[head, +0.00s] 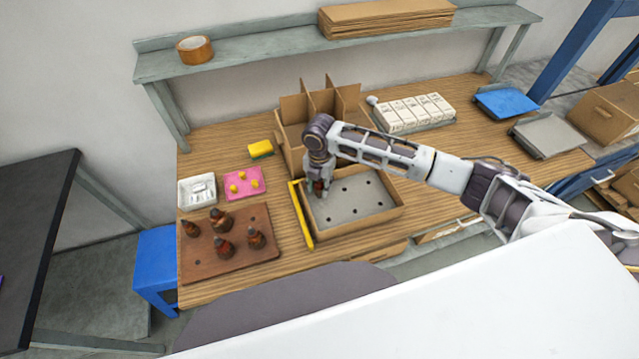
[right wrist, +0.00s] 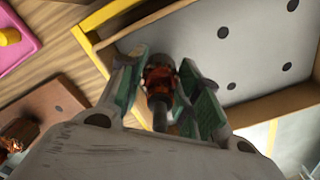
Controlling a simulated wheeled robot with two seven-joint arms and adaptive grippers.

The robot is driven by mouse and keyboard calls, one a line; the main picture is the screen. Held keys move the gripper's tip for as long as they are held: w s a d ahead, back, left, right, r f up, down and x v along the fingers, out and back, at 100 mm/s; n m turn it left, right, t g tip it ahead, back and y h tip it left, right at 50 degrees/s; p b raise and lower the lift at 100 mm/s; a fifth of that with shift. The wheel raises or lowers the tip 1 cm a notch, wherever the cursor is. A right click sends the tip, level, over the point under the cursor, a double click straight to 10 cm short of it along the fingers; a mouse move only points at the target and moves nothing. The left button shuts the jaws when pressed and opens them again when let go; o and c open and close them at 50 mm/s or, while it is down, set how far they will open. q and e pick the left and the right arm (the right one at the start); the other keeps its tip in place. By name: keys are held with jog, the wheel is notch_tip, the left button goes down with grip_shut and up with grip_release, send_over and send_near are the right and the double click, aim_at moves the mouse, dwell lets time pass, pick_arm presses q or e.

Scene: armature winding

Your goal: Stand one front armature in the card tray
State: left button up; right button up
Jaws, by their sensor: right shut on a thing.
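The card tray (head: 376,225) is a shallow cardboard box with a grey, holed insert (head: 352,205) in the middle of the bench; the insert also shows in the right wrist view (right wrist: 240,50). My right gripper (head: 318,190) is over the tray's left part, pointing down. In the right wrist view its green-lined fingers (right wrist: 170,100) are shut on an armature (right wrist: 160,80) with copper-coloured windings and a dark shaft. Whether its shaft is in a hole cannot be told. Several other armatures (head: 224,247) stand on the brown board (head: 250,262) at the front left. My left gripper is not in view.
A yellow strip (head: 301,215) lies along the tray's left side. A tall cardboard divider box (head: 293,110) stands behind it. A pink tray (head: 243,190), a white tray (head: 185,205) and a yellow sponge (head: 261,149) are to the left. White cartons (head: 413,112) stand at the back right.

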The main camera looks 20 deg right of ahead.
jog(key=shift+f, duration=0.65)
jog(key=o, duration=1.4)
jog(key=shift+c, duration=0.2)
jog(key=shift+r, duration=0.1)
jog(key=shift+r+p, duration=2)
jog(key=shift+r, duration=2.95)
